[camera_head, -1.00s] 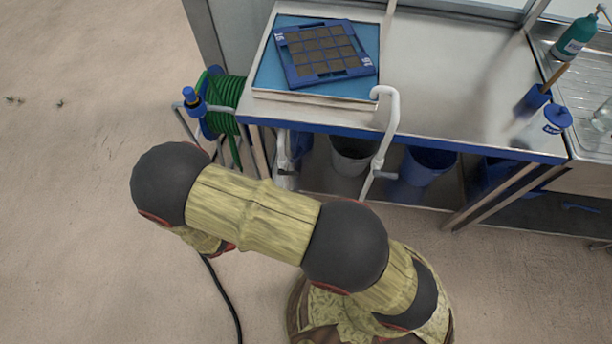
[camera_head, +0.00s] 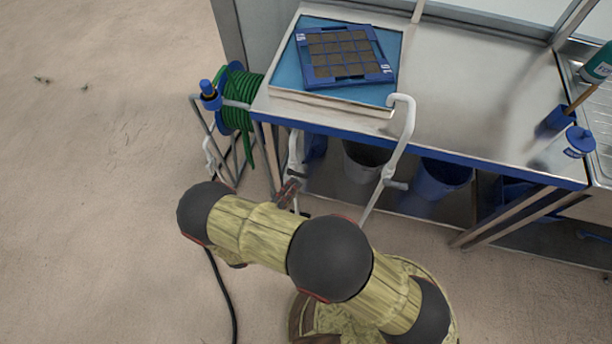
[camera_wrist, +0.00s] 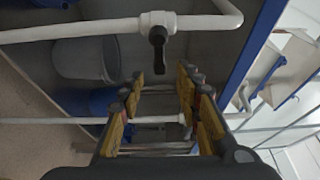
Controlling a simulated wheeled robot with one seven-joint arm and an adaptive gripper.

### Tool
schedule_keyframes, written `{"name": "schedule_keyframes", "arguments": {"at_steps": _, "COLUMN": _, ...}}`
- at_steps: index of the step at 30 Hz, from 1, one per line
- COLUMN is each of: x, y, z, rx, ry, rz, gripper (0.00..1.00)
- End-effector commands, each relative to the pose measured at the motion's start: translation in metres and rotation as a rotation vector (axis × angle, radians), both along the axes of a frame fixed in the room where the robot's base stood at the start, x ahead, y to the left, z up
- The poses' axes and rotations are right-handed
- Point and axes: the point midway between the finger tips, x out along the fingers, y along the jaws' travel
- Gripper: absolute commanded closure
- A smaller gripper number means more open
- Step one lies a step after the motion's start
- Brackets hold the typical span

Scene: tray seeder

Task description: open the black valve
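The black valve handle (camera_wrist: 158,45) sits on a white pipe (camera_wrist: 70,30) in the wrist view, pointing down in the picture. In that view my gripper (camera_wrist: 163,78) has its fingers spread, with nothing between them. The handle appears just past the fingertips and apart from them. In the head view my gripper (camera_head: 288,192) is beside the left white pipe (camera_head: 293,158), under the bench's front edge. A black handle (camera_head: 397,184) also shows on the right white pipe (camera_head: 403,125). The left pipe's lower part is partly hidden by my gripper and arm.
A second white pipe (camera_wrist: 45,121) runs behind my fingers. A grey bucket (camera_head: 364,160) and a blue bucket (camera_head: 442,178) stand under the metal bench (camera_head: 470,80). A green hose reel (camera_head: 240,100) is at left. A seed tray (camera_head: 344,56) lies on the bench.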

Motion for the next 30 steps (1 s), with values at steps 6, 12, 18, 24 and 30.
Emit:
{"name": "schedule_keyframes", "arguments": {"at_steps": 6, "x": 0.024, "y": -0.025, "z": -0.003, "rx": 0.003, "ry": -0.001, "rz": -0.007, "gripper": 0.66}}
{"name": "schedule_keyframes", "arguments": {"at_steps": 12, "x": 0.043, "y": -0.041, "z": -0.002, "rx": 0.003, "ry": -0.001, "rz": -0.006, "gripper": 0.66}}
{"name": "schedule_keyframes", "arguments": {"at_steps": 18, "x": 0.050, "y": -0.047, "z": -0.001, "rx": 0.004, "ry": -0.002, "rz": -0.003, "gripper": 0.66}}
{"name": "schedule_keyframes", "arguments": {"at_steps": 24, "x": 0.050, "y": -0.047, "z": 0.000, "rx": 0.004, "ry": -0.002, "rz": -0.003, "gripper": 0.66}}
{"name": "schedule_keyframes", "arguments": {"at_steps": 30, "x": 0.050, "y": -0.047, "z": 0.000, "rx": 0.004, "ry": -0.002, "rz": -0.003, "gripper": 0.76}}
